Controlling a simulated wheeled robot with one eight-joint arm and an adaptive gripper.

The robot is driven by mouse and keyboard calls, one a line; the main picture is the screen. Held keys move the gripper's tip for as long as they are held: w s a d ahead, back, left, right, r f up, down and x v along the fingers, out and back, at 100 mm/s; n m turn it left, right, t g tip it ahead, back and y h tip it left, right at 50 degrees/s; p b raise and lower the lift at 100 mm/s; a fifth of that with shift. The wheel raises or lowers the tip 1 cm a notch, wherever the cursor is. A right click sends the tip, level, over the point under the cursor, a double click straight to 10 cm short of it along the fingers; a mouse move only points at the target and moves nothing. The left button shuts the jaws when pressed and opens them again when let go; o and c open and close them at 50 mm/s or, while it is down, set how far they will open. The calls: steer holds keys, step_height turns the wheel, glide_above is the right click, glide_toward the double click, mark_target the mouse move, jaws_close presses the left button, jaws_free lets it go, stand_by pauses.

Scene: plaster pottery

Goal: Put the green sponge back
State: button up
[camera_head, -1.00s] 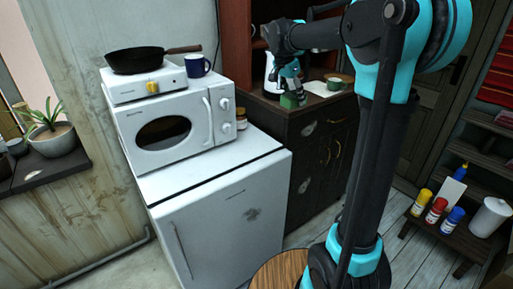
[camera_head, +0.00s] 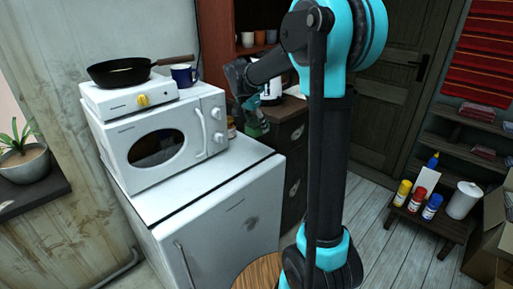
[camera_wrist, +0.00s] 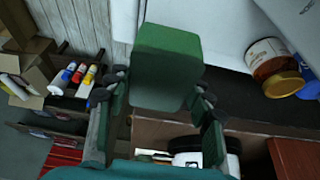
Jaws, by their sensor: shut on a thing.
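The green sponge (camera_wrist: 167,52) is a block held at the fingertips of my gripper (camera_wrist: 155,92), and fills the upper middle of the wrist view. In the head view my gripper (camera_head: 253,112) hangs with its fingers pointing down. The sponge (camera_head: 258,130) shows small beneath it, by the dark cabinet and the right side of the white fridge. The gripper is shut on the sponge, which appears clear of any surface.
The white fridge (camera_head: 222,226) carries a microwave (camera_head: 158,143), and a jar (camera_wrist: 268,62) stands beside it. A hotplate with a black pan (camera_head: 125,72) and a blue mug (camera_head: 183,76) are on top. A low shelf (camera_head: 432,222) holds paint bottles at right.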

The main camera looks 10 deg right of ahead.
mark_target(249, 126)
step_height(249, 126, down, 10)
steer(key=shift+f, duration=0.25)
stand_by(0.4)
steer(key=o, duration=1.1)
steer(key=shift+f, duration=0.1)
steer(key=v, duration=1.1)
steer(key=shift+r, duration=0.45)
steer(key=s+d+f+n+y, duration=0.1)
steer(key=s+d+f+n, duration=0.1)
steer(key=s+f, duration=0.3)
steer(key=s+d+f+n+t+y, duration=0.1)
steer(key=s+d+f+n, duration=0.2)
steer(key=s, duration=1)
steer(key=s+d+f+n+y, duration=0.1)
steer(key=s+d+f+n, duration=0.1)
steer(key=s+f+n, duration=0.3)
steer(key=shift+s+d+f+n+y, duration=0.15)
steer(key=shift+s+f, duration=0.35)
steer(key=shift+s, duration=0.3)
steer(key=shift+s+d+f+n+y, duration=0.1)
steer(key=shift+s+f, duration=0.35)
steer(key=shift+s, duration=0.4)
steer(key=shift+s+f+n+y, duration=0.15)
steer(key=shift+s+f, duration=0.35)
steer(key=shift+s, duration=0.3)
